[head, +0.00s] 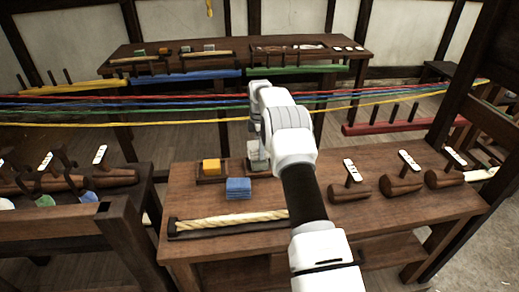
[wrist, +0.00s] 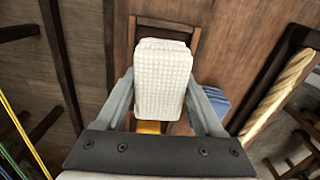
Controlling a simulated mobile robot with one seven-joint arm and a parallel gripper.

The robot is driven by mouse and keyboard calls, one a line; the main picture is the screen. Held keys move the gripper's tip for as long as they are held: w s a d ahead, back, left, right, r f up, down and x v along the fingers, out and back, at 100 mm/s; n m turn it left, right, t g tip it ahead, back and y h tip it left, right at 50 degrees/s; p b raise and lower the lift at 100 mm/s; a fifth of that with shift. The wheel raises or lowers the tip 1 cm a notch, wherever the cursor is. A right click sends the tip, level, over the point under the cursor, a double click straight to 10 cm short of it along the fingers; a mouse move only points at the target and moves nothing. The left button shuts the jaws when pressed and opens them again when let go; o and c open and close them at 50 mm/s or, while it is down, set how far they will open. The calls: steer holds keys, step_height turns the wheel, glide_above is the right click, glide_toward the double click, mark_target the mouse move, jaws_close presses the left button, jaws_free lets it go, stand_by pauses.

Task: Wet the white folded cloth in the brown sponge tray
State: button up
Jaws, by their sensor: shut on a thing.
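My gripper (wrist: 160,95) is shut on the white folded cloth (wrist: 164,75), which has a waffle-like texture and fills the space between the fingers. In the head view the cloth (head: 254,151) shows as a pale patch beside my arm. It is over a small brown tray (head: 250,173), whose frame also shows beyond the cloth in the wrist view (wrist: 167,23). Whether they touch cannot be told. To the left, a yellow sponge-like block (head: 211,166) sits in another small brown tray (head: 211,180). Its yellow shows below the cloth in the wrist view (wrist: 148,127).
A blue folded stack (head: 238,188) lies in front of the trays. A pale rope length in a dark holder (head: 230,224) lies along the table's front. Wooden tools with white labels (head: 352,178) stand right. Coloured ropes (head: 190,104) stretch behind the table.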

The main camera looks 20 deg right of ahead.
steer(key=shift+r+p, duration=1.55)
steer(key=shift+r, duration=1.15)
